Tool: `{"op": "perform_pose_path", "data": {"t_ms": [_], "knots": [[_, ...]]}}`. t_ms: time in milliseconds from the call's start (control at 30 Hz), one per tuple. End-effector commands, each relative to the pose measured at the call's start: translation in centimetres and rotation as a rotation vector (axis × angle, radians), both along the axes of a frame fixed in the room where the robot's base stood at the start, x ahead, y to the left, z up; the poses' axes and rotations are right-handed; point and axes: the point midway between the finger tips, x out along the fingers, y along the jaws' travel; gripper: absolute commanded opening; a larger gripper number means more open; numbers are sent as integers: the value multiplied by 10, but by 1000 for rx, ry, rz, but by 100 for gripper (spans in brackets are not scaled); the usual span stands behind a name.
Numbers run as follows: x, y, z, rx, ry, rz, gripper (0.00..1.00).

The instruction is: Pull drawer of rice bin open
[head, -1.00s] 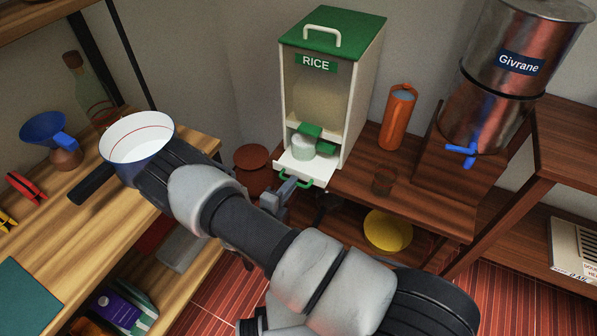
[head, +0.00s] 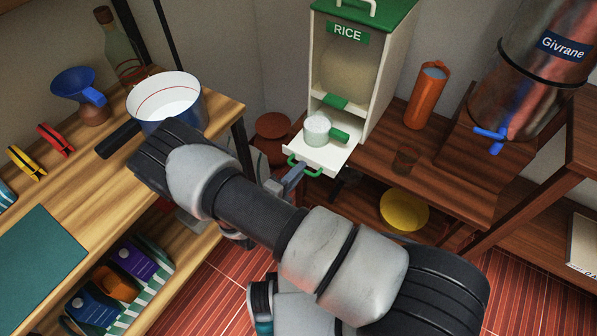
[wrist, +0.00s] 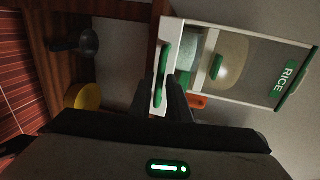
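The white rice bin (head: 385,75), with a green lid and a RICE label, stands on the dark wooden counter. Its drawer (head: 326,156) is pulled out at the bottom, with a green loop handle (head: 305,168) on its front. A cup-shaped scoop (head: 318,128) with a green handle sits in the drawer. My gripper (head: 292,178) is at the drawer handle, partly hidden behind my arm.
A white pot (head: 165,103) and a blue funnel (head: 80,88) stand on the light wooden table at left. A yellow bowl (head: 404,211) lies below.

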Motion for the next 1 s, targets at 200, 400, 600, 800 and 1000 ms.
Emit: {"op": "perform_pose_path", "data": {"t_ms": [200, 400, 600, 800, 1000], "knots": [[0, 0, 0, 0, 0, -1, 16], [-8, 7, 2, 1, 2, 0, 16], [-40, 31, 11, 2, 1, 4, 16], [-80, 59, 20, 1, 0, 4, 16], [-114, 84, 28, 2, 1, 3, 16]]}}
